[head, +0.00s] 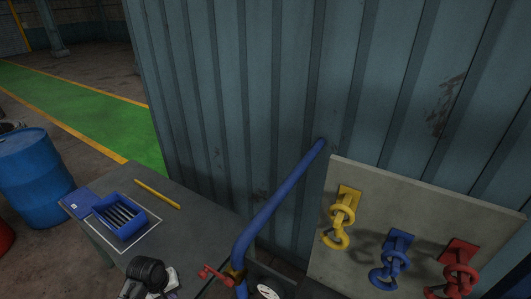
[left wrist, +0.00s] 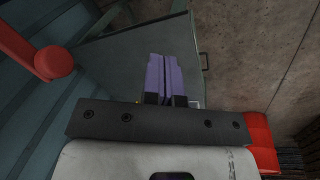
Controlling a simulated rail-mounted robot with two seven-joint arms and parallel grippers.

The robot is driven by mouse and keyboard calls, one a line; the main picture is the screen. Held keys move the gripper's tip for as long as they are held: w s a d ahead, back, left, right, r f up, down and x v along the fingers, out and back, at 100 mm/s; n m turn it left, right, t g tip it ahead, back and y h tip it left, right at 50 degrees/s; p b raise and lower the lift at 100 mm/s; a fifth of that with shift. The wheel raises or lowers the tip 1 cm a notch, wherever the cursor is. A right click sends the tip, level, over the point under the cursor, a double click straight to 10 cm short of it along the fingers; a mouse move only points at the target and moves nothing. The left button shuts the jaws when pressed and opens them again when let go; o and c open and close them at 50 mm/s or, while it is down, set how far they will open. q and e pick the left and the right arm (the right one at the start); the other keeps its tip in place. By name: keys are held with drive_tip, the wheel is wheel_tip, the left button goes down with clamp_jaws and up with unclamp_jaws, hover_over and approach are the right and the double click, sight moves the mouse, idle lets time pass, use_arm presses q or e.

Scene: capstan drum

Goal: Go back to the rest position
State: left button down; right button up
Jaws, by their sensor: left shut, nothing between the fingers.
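My left gripper (left wrist: 164,78) shows in the left wrist view with its two purple fingers together and nothing between them. In the head view only the dark wrist and pale body of my left arm show clearly at the bottom, over the front part of the grey table (head: 195,228); its fingers are hard to make out there. A red crank handle (head: 215,273) is to the right of that arm, apart from it. A red round-ended bar (left wrist: 50,62) lies left of the fingers in the left wrist view, not touching them. My right gripper is not in view.
A blue slotted tray (head: 121,217) and a yellow bar (head: 158,194) are on the table. A blue pipe (head: 275,205) rises to the corrugated wall (head: 240,100). A board (head: 420,210) holds yellow, blue and red hooks. A blue barrel (head: 38,180) stands left.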

use_arm(q)
wheel_tip(320, 180, up, 11)
drive_tip(key=w+d+m+t+y, duration=0.1)
drive_tip(key=w+d+m+t, duration=0.1)
drive_tip(key=w+m+t, duration=0.3)
drive_tip(key=s+d+r+m+t, duration=0.2)
drive_tip(key=s+d+r+m, duration=0.2)
drive_tip(key=s+r, duration=0.4)
drive_tip(key=s+f+g+p, duration=0.1)
drive_tip(key=s+f, duration=0.3)
drive_tip(key=s, duration=0.6)
drive_tip(key=s+d+f+n+g+p, duration=0.1)
drive_tip(key=s+f, duration=0.3)
drive_tip(key=s, duration=0.7)
drive_tip(key=s+f+g+p, duration=0.1)
drive_tip(key=s+f, duration=0.4)
drive_tip(key=s, duration=0.6)
drive_tip(key=shift+s+d+g, duration=0.15)
drive_tip(key=shift+d+g, duration=0.25)
drive_tip(key=shift+g, duration=0.5)
